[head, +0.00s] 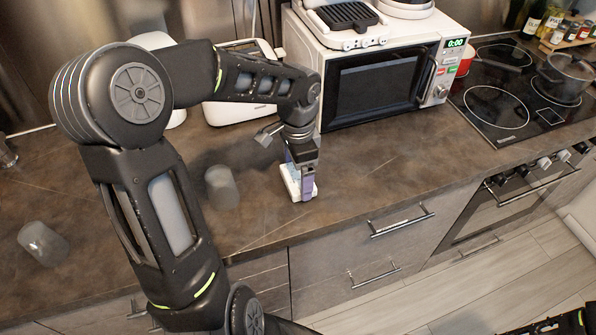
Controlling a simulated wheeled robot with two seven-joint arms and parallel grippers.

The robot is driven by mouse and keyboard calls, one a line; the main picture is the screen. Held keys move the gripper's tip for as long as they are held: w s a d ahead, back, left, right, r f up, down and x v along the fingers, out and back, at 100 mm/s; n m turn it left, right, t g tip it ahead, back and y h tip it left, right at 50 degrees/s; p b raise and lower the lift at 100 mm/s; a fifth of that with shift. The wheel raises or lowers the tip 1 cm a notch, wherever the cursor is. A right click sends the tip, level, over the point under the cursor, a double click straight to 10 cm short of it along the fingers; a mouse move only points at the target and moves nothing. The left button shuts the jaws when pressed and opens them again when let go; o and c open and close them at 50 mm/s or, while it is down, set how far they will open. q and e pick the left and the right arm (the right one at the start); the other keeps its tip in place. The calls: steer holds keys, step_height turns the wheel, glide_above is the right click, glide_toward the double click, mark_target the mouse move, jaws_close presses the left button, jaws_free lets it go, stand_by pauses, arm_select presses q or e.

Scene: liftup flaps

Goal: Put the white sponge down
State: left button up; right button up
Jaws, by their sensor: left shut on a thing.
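The white sponge (291,181) is a small pale block at the front half of the brown countertop, in front of the microwave. My left gripper (302,172) points down from above and is shut on it. A purple-grey strip shows along the sponge's right side; I cannot tell whether it is part of the sponge or a finger. The sponge's lower end is at or very near the counter surface; I cannot tell whether it touches. My right gripper is not in view; only a dark part of my right arm shows at the bottom right corner.
The microwave (375,90) with a grill on top stands behind the sponge. A white toaster (240,107) is behind my left arm. Two translucent grey cups (222,187) (43,243) are on the left. The hob (510,100) with a pot (566,77) is right. Counter (385,165) right of the sponge is clear.

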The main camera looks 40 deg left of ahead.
mark_target(298, 176)
arm_select(q)
steer(key=shift+f, duration=0.2)
steer(key=o, duration=0.9)
steer(key=shift+o, duration=0.2)
steer(key=shift+r, duration=0.2)
step_height(298, 176, up, 12)
stand_by(0.5)
